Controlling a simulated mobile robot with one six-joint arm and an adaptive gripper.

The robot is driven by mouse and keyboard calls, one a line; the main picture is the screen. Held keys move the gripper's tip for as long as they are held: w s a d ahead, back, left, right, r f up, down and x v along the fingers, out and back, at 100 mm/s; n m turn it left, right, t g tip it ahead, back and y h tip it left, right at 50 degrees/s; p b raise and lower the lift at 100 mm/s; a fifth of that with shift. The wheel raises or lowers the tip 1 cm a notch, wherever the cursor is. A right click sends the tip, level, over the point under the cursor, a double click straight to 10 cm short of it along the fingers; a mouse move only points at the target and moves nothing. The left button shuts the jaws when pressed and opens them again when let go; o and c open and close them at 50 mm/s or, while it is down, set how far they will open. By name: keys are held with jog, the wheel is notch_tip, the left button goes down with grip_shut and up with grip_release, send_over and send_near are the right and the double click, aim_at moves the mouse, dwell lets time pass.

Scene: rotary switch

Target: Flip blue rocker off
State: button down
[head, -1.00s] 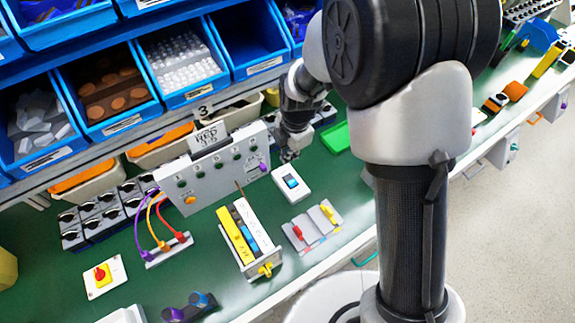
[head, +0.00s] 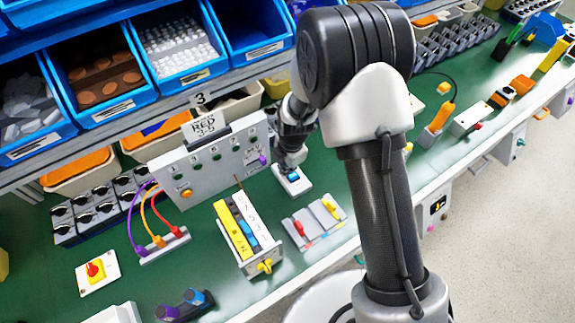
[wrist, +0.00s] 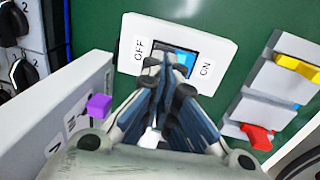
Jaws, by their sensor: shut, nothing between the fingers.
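The blue rocker (wrist: 181,62) sits in a white plate (wrist: 208,27) marked OFF on the left and ON on the right in the wrist view. In the head view the blue rocker (head: 293,177) shows on its white plate (head: 300,189) on the green bench. My gripper (wrist: 168,62) is shut and empty, its fingertips over the rocker and hiding its lower and left parts. In the head view my gripper (head: 288,168) points down just above the rocker. Whether the tips touch it, I cannot tell. Which way the rocker is tilted is not clear.
A grey panel with a purple knob (wrist: 99,105) stands close on the left of my gripper. A grey unit with a red lever (wrist: 258,136) and a yellow lever (wrist: 297,67) lies to the right.

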jog(key=shift+a+g+p, duration=0.1)
jog(key=shift+g+p, duration=0.2)
jog(key=shift+p, duration=0.3)
jog(key=shift+w+f, duration=0.2)
jog(key=shift+f, duration=0.15)
jog(key=shift+s, duration=0.1)
jog(key=shift+s+r, duration=0.1)
jog(key=shift+s, duration=0.1)
jog(key=shift+s+d, duration=0.45)
jog(key=shift+r, duration=0.15)
notch_tip(320, 180, up, 14)
jog(key=w+a+p, duration=0.1)
jog(key=p, duration=0.4)
jog(key=shift+w, duration=0.3)
